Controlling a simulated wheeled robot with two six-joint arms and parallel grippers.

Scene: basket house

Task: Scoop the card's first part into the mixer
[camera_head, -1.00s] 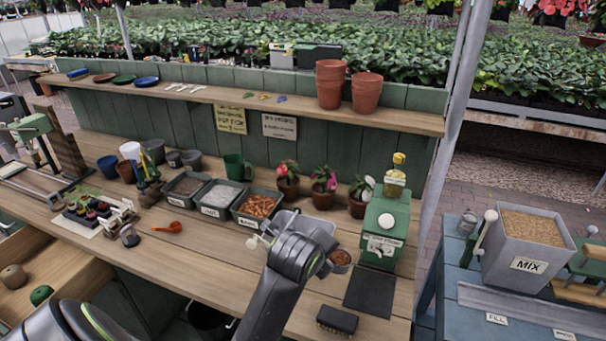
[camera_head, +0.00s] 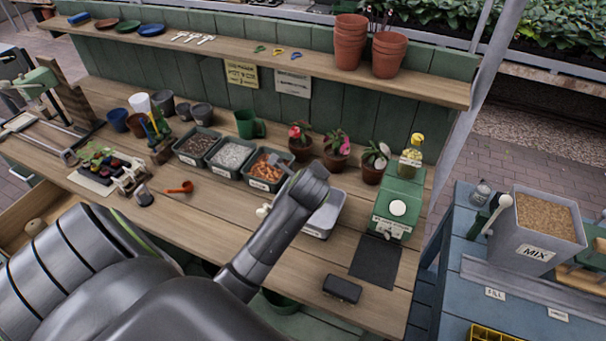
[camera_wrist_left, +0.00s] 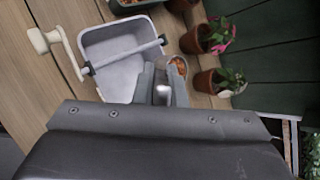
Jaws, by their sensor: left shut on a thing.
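My left gripper (camera_wrist_left: 165,88) is shut on a pale handle, seen between its fingers in the left wrist view. A small round scoop (camera_wrist_left: 178,66) with orange-brown chips in it shows just beyond the fingertips. It is beside the grey mixer tub (camera_wrist_left: 118,62), on the side toward the potted plants. The tub has a bar across it and a pale crank (camera_wrist_left: 45,40); its visible inside looks empty. In the head view the tub (camera_head: 326,216) is partly behind my arm, which hides the scoop. A yellow card (camera_head: 242,76) and a white card (camera_head: 292,82) hang on the green back wall.
Bins of dark soil (camera_head: 197,145), white grains (camera_head: 230,157) and orange chips (camera_head: 264,170) stand in a row. Several potted flowers (camera_head: 336,151) stand behind the tub. A green dispenser (camera_head: 398,208), dark mat (camera_head: 375,262) and brush (camera_head: 342,289) are at the right.

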